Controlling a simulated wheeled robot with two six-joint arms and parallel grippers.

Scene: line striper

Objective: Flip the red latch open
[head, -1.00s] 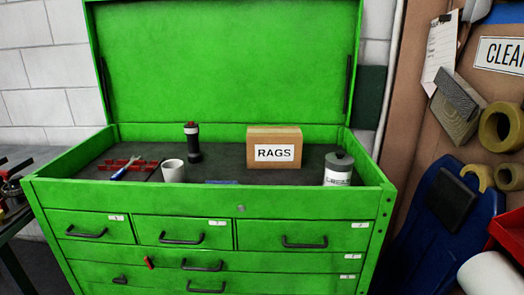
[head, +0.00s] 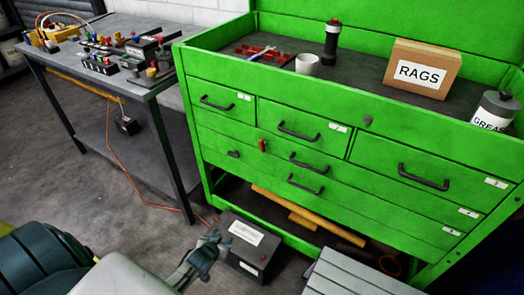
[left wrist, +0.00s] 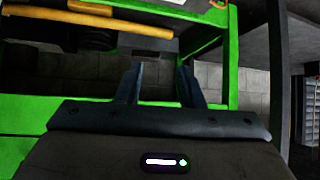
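The small red latch (head: 263,146) sits on the green tool chest's front (head: 330,175), at the left end of a wide drawer below the top row. It points roughly up and down. My left gripper (head: 216,240) is low in front of the chest, well below the latch and apart from it. In the left wrist view, its two fingers (left wrist: 159,82) stand apart with nothing between them. That view faces the chest's lower frame and does not show the latch. My right gripper is not in view.
A black labelled box (head: 250,250) stands on the floor near my left gripper. A workbench (head: 110,62) with tools is at left. A rags box (head: 422,70), a grease can (head: 494,112) and a cup (head: 307,64) stand on the chest. An orange cord crosses the floor.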

